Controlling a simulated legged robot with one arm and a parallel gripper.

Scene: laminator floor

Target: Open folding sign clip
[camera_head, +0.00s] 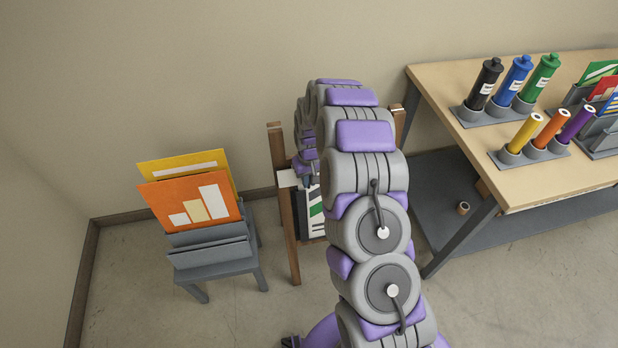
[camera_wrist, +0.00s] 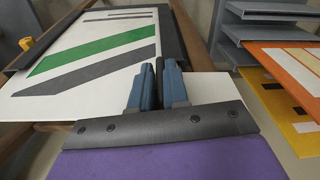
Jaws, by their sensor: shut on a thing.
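The folding sign (camera_head: 313,215) stands in a wooden frame against the wall in the head view, largely hidden behind my arm. In the wrist view its white panel (camera_wrist: 60,92) has green and dark grey stripes, with a dark clip bar (camera_wrist: 174,35) along one edge. My gripper (camera_wrist: 160,68) has its two blue fingers closed on a narrow dark piece, which looks like part of the clip, at the panel's edge. The fingers hide most of this piece, so I cannot tell how far the clip is open.
A grey rack (camera_head: 215,262) with orange and yellow boards (camera_head: 190,198) stands left of the sign. A wooden-topped table (camera_head: 540,165) with coloured tubes (camera_head: 516,82) is at right, with a small roll (camera_head: 463,208) on its lower shelf. Floor in front is clear.

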